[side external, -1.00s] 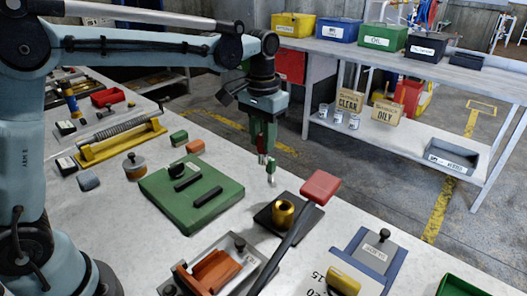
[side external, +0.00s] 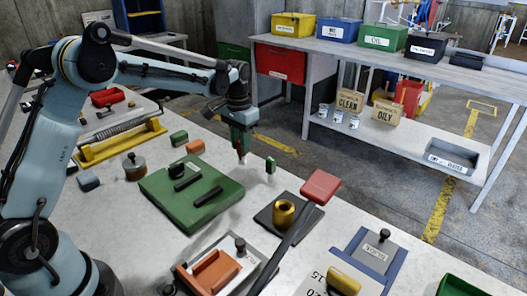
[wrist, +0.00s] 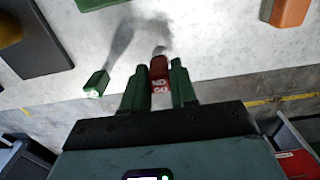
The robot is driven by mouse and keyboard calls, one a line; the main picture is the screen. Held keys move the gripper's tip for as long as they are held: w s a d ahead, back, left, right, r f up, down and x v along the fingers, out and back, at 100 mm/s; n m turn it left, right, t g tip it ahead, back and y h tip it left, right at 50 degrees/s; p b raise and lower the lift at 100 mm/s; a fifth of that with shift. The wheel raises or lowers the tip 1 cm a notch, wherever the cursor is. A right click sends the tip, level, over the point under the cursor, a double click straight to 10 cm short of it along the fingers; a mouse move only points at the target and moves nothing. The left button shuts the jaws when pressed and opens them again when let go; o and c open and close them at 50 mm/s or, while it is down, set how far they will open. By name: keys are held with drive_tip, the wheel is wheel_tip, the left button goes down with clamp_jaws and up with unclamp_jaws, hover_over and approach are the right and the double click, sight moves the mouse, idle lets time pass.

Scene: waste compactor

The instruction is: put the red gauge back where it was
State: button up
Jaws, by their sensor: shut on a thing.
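My gripper (side external: 239,147) is shut on the red gauge (wrist: 160,68), which sits between the two green fingers in the wrist view and has white marks on its end. In the side view the red gauge (side external: 240,152) is a small red piece at the fingertips, near the far edge of the worktop. I cannot tell whether its lower end touches the surface. A green gauge (side external: 270,165) stands upright to the right of my gripper, apart from it. It also shows left of the fingers in the wrist view (wrist: 95,83).
A green plate with black bars (side external: 215,205) lies left of the gauges. A dark slab with a brass cup (side external: 284,212) and a red-ended lever (side external: 320,187) are nearer. An orange block (side external: 195,146) lies to the left. The worktop's far edge is close.

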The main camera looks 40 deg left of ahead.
drive_tip(key=shift+f, duration=1.05)
drive_tip(key=shift+f, duration=0.15)
drive_tip(key=o, duration=0.9)
drive_tip(key=shift+o, duration=0.2)
